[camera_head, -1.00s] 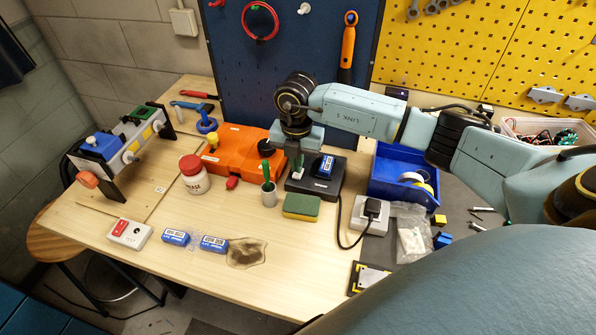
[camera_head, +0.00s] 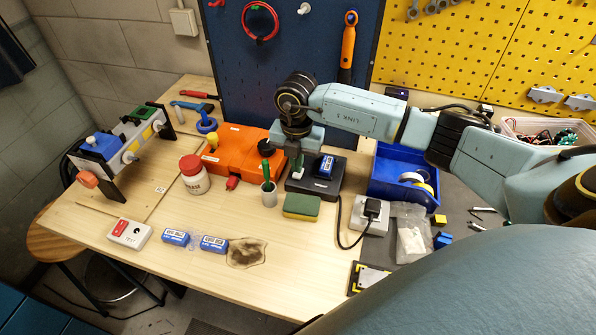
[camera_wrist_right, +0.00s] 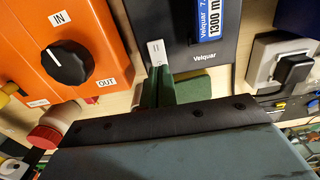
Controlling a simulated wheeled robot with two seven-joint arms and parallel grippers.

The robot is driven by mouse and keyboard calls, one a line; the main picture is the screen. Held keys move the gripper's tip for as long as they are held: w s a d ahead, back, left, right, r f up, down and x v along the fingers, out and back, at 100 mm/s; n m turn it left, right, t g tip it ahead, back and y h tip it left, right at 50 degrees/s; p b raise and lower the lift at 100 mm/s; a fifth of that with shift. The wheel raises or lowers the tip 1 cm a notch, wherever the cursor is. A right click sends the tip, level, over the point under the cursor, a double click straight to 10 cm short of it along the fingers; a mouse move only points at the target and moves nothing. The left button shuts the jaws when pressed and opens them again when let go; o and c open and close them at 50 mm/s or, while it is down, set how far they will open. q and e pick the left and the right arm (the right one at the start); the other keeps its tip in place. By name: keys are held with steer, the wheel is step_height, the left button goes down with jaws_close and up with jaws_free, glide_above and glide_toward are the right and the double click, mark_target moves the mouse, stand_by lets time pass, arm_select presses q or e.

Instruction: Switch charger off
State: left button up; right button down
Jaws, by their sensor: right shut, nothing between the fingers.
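The charger (camera_head: 325,188) is a dark box with a blue battery (camera_head: 326,166) seated in it, at the middle of the bench. A white switch (camera_wrist_right: 157,53) shows at its near left edge in the right wrist view; I cannot tell its position. My right gripper (camera_head: 297,168) is over the charger's left side, pointing down. In the right wrist view its shut, empty fingers (camera_wrist_right: 158,78) end right at the white switch; whether they touch it is not clear. The fingers partly hide the charger's edge. My left gripper is not in view.
An orange box (camera_head: 240,153) with a black knob stands left of the charger. A blue bin (camera_head: 392,178) and a plugged socket (camera_head: 371,214) lie right.

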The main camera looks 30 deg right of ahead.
mark_target(297, 176)
steer(key=shift+f+b, duration=0.7)
steer(key=shift+f, duration=0.35)
stand_by(0.5)
steer(key=shift+r, duration=0.15)
steer(key=shift+r+p, duration=0.55)
steer(key=shift+p, duration=0.1)
step_height(297, 176, up, 6)
steer(key=p, duration=0.4)
steer(key=shift+f, duration=0.1)
steer(key=shift+s+f, duration=0.1)
steer(key=shift+f, duration=0.05)
